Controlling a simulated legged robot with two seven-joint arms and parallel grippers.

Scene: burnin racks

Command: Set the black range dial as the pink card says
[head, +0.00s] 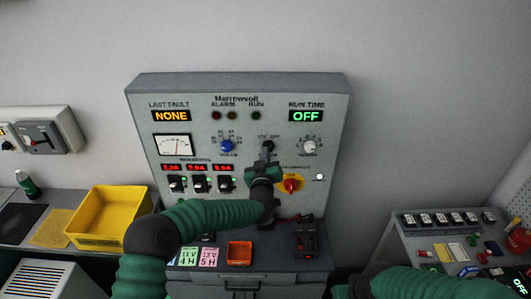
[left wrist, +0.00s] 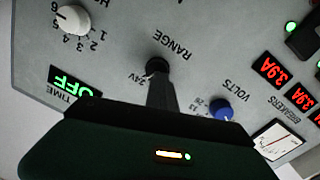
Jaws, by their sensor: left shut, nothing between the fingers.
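The black range dial (left wrist: 155,66) is on the grey panel, under the RANGE lettering in the left wrist view, with a 24V mark beside it. In the head view the dial (head: 268,145) is partly hidden by my left gripper (head: 267,155). The shut fingers (left wrist: 157,82) of that gripper reach up to the dial and overlap it; I cannot tell whether they touch. The dial's exact setting is hard to read. The pink card (head: 208,257) lies below the panel and seems to read 12V 5H, in small print. My right arm enters at lower right; its gripper is out of view.
The blue volts knob (head: 227,145), white hours knob (head: 309,145) and red-on-yellow switch (head: 292,184) flank the dial. A green card (head: 187,256) and orange tray (head: 239,253) lie below. A yellow bin (head: 108,218) stands left; another bench (head: 405,245) stands right.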

